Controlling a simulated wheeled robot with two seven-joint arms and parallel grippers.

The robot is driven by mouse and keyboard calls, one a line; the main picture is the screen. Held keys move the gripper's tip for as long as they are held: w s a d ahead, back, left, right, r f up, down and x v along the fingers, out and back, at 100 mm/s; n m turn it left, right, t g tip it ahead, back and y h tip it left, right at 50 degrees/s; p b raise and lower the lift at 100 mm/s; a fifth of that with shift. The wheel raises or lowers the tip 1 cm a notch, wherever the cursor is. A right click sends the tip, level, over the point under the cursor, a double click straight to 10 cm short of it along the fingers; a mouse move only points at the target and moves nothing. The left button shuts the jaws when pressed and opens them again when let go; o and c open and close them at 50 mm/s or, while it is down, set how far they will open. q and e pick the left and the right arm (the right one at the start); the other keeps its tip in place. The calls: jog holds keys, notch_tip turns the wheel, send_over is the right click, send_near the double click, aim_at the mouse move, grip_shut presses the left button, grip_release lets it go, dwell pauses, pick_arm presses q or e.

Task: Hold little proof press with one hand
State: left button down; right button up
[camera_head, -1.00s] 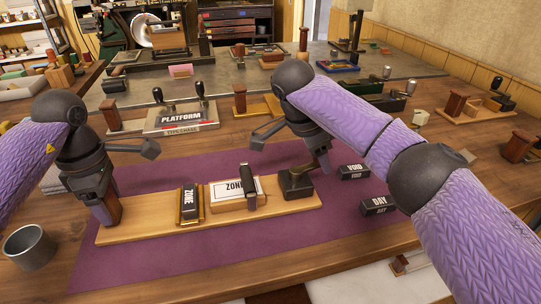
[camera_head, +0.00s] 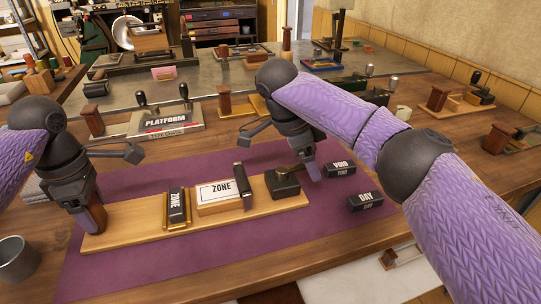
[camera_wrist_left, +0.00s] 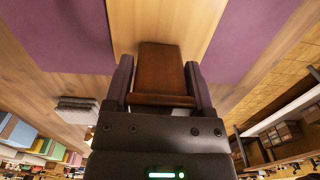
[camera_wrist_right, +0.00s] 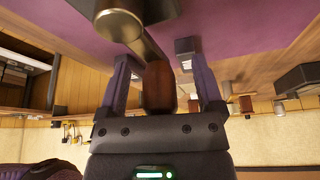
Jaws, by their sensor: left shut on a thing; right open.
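The little proof press is a long wooden board (camera_head: 145,228) on a purple mat. It bears a black ZONE block (camera_head: 177,207) in a brass-coloured holder, a white ZONE card (camera_head: 218,193) and a dark cam block (camera_head: 284,187) with a lever at its right end. My left gripper (camera_head: 93,218) is shut on the brown wooden block at the board's left end; this block (camera_wrist_left: 160,70) fills the jaws in the left wrist view. My right gripper (camera_head: 308,165) is open above the cam end. In the right wrist view, a brown wooden grip (camera_wrist_right: 159,88) shows between its fingers.
Black VOID (camera_head: 340,169) and DAY (camera_head: 366,200) blocks lie right of the press on the mat (camera_head: 240,255). A PLATFORM device (camera_head: 165,122) stands behind. A metal cup (camera_head: 17,260) is at the front left. The mat's front is clear.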

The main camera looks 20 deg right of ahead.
jog(key=shift+r, duration=3)
jog(key=v, duration=0.5)
